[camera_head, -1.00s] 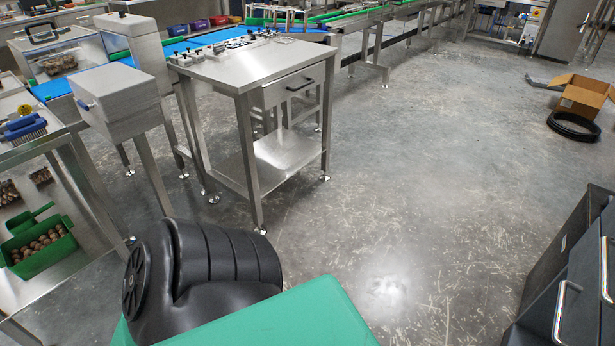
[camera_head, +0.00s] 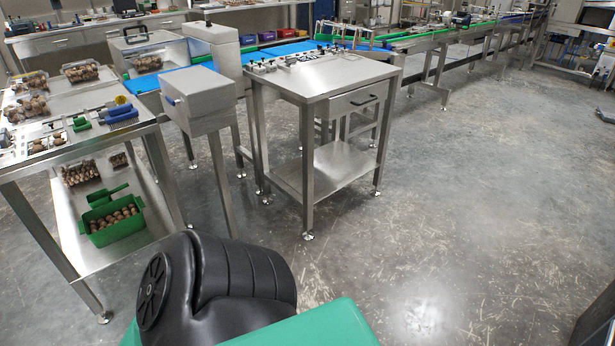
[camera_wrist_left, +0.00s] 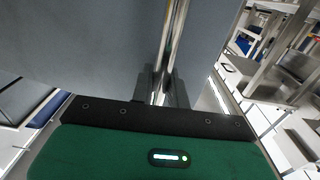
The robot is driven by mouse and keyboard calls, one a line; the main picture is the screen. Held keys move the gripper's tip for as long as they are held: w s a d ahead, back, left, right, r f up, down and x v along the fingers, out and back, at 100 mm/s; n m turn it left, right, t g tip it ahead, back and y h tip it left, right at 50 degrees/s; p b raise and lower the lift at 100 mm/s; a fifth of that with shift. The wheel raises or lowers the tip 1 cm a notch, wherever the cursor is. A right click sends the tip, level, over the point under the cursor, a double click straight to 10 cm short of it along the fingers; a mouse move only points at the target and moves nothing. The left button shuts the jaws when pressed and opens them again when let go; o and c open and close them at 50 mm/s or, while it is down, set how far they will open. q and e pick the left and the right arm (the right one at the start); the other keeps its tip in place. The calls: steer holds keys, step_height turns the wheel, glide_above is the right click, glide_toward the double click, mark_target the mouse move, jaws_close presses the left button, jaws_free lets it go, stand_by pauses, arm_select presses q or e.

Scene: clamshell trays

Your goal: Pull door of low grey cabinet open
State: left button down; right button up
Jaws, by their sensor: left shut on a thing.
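My left gripper (camera_wrist_left: 162,92) shows in the left wrist view, shut on a shiny upright metal bar handle (camera_wrist_left: 177,38). Its dark fingers sit close around the bar's lower visible part. A broad flat grey panel (camera_wrist_left: 80,40), which looks like the cabinet door, fills the left of that view beside the handle. Another grey surface (camera_wrist_left: 208,32) lies right of the handle; how far the door stands open I cannot tell. In the head view only a dark sliver of what looks like a cabinet (camera_head: 598,322) shows at the lower right edge. My right gripper is not in view.
A steel table with a drawer (camera_head: 325,85) stands ahead in the head view. Left of it are a steel box on legs (camera_head: 200,100) and a bench with a green crate (camera_head: 113,222) on its lower shelf. Open concrete floor (camera_head: 480,190) lies to the right.

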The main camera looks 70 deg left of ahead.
arm_select(q)
steer(key=c, duration=1.4)
jaws_free()
steer(key=shift+c, duration=0.2)
steer(key=v, duration=1.3)
steer(key=shift+s, duration=0.4)
